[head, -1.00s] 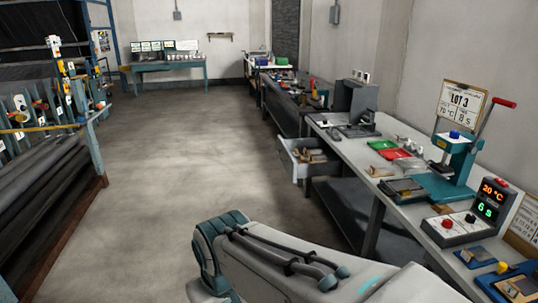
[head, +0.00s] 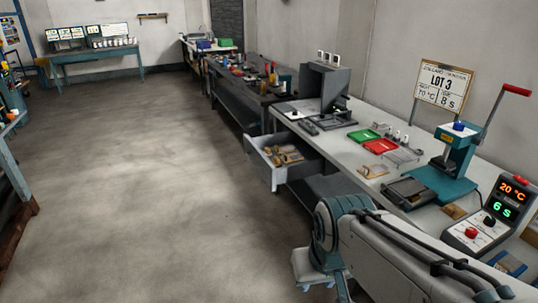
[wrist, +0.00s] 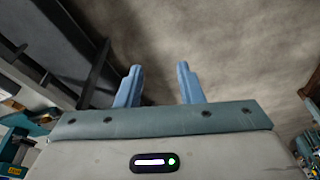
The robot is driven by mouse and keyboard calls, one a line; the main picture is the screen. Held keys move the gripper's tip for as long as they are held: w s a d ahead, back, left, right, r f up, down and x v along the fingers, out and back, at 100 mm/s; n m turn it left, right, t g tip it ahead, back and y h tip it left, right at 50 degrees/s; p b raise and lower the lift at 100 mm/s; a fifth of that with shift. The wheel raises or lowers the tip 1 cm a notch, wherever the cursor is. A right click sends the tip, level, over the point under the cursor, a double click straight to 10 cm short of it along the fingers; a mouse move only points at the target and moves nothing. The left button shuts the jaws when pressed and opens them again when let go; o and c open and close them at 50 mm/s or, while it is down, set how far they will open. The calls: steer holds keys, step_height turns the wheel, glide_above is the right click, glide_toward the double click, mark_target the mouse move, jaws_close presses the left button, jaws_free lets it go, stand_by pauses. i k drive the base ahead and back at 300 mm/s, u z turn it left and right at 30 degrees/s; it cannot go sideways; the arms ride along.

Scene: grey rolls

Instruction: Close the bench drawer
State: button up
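The bench drawer (head: 262,166) stands pulled out from the left side of the grey workbench (head: 345,146), in the head view. Several tan and brown pieces lie inside it. My gripper (wrist: 160,84) shows in the wrist view with its two blue fingers apart and nothing between them. Bare floor lies beyond the fingers. The drawer cannot be made out in the wrist view. In the head view my arm is at the lower right, nearer than the drawer and apart from it in the picture; the fingers are not clear there.
The bench top holds a green tray (head: 363,136), a red tray (head: 381,146), a teal press (head: 452,160) and a control box (head: 490,214). A dark bench (head: 247,88) stands farther back. The floor (head: 140,190) left of the drawer is clear.

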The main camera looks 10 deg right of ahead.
mark_target(314, 163)
steer(key=u, duration=0.1)
steer(key=i, duration=1.3)
steer(key=u, duration=0.25)
steer(key=i, duration=1.4)
steer(key=u, duration=0.1)
